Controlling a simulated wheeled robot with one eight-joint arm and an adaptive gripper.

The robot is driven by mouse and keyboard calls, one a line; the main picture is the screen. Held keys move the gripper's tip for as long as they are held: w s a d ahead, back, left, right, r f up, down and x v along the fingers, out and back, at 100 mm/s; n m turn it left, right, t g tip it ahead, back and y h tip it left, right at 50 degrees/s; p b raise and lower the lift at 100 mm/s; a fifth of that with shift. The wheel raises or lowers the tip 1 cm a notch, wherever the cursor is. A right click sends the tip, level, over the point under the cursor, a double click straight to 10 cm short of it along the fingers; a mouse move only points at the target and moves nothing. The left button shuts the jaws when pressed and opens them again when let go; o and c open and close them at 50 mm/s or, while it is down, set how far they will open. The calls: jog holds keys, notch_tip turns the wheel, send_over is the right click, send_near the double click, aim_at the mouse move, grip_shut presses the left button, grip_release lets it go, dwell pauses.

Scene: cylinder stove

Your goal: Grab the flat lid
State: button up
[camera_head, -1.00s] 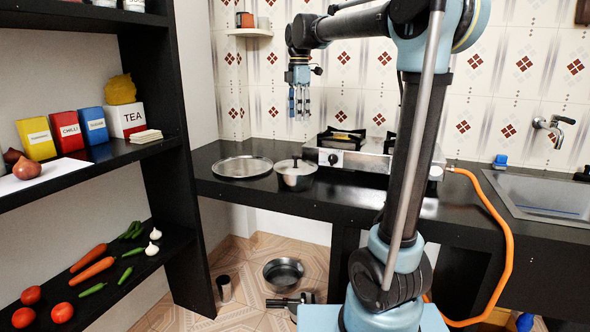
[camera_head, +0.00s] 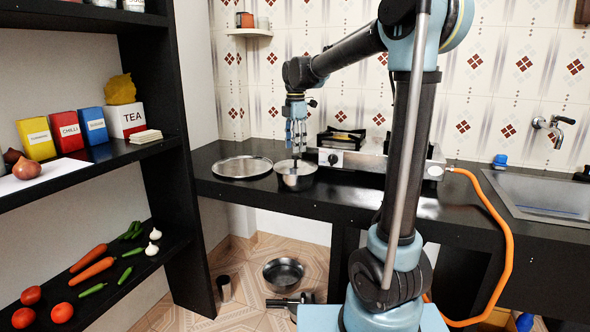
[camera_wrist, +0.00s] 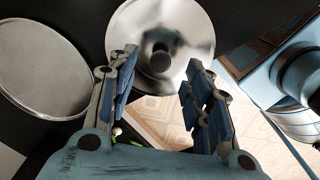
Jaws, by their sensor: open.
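The shiny flat lid (camera_head: 285,167), with a dark knob in its middle, sits on a small steel pot (camera_head: 296,183) on the black counter. In the wrist view the round lid (camera_wrist: 193,28) lies at the top centre, with its knob between the finger lines. My gripper (camera_head: 297,150) points down just above the lid in the head view. Its two blue-grey fingers also show in the wrist view (camera_wrist: 160,64), spread apart with nothing held. I cannot tell whether the fingertips touch the knob. The lid hides the pot's inside.
A wide round metal tray (camera_head: 243,167) lies close left of the pot, and the stove (camera_head: 372,163) stands close right. The black shelf (camera_head: 170,160) rises at the left. An orange hose (camera_head: 505,240) hangs at the counter's front.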

aim_at(296, 155)
jog(key=shift+f, duration=2.7)
grip_shut()
